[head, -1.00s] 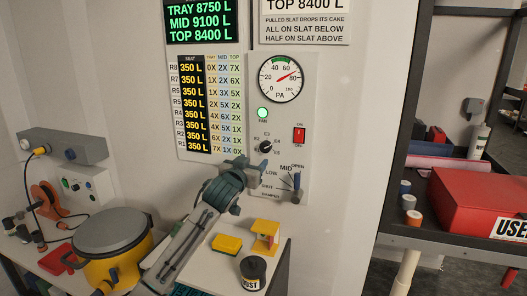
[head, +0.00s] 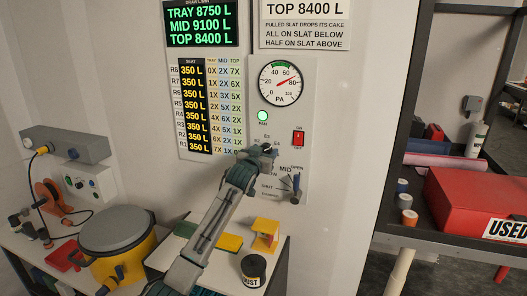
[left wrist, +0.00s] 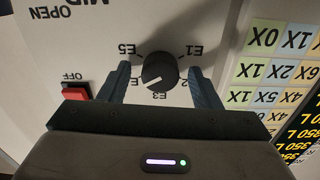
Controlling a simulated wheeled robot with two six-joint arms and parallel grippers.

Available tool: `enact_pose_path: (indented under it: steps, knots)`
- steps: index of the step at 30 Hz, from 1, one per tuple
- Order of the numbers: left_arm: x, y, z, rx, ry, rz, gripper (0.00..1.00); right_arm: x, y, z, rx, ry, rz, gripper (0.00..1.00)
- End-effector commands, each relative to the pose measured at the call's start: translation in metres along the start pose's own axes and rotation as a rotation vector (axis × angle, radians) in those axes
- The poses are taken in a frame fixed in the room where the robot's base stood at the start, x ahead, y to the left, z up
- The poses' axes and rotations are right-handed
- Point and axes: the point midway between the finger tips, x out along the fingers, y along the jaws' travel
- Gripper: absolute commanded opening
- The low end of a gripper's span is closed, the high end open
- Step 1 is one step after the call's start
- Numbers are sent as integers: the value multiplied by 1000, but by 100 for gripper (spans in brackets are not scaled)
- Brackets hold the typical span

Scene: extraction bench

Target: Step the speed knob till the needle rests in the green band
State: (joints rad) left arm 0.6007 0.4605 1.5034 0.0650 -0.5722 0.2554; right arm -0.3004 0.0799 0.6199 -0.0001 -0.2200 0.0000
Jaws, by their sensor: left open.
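The round PA gauge (head: 280,82) is on the wall panel, with a green band at its top. Its red needle points up and right, near 80, clear of the green band. The black speed knob (left wrist: 160,71) shows in the left wrist view, its white mark towards lower left, between E3 and E5. My right gripper is not in view.
A red ON/OFF switch (head: 298,138) and a lit green fan lamp (head: 263,116) are just above the knob. A damper lever (head: 296,187) sits below right. A yellow pot (head: 116,250), a yellow stand (head: 265,236) and a dark jar (head: 253,270) are below.

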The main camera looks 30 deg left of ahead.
Motion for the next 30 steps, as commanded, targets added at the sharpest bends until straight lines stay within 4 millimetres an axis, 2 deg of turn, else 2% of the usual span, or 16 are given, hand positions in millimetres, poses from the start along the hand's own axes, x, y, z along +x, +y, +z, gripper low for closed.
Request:
enact_pose_path:
  steps: [4, 11, 20, 30]
  knots:
    - [0, 0, 0, 0, 0, 0, 57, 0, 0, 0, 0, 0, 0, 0]
    - [0, 0, 0, 0, 0, 0, 13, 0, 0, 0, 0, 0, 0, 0]
    - [0, 0, 1, -28, 0, 0, 13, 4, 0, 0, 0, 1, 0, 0]
    - [0, 0, 4, -234, 0, 0, 13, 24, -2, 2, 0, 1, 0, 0]
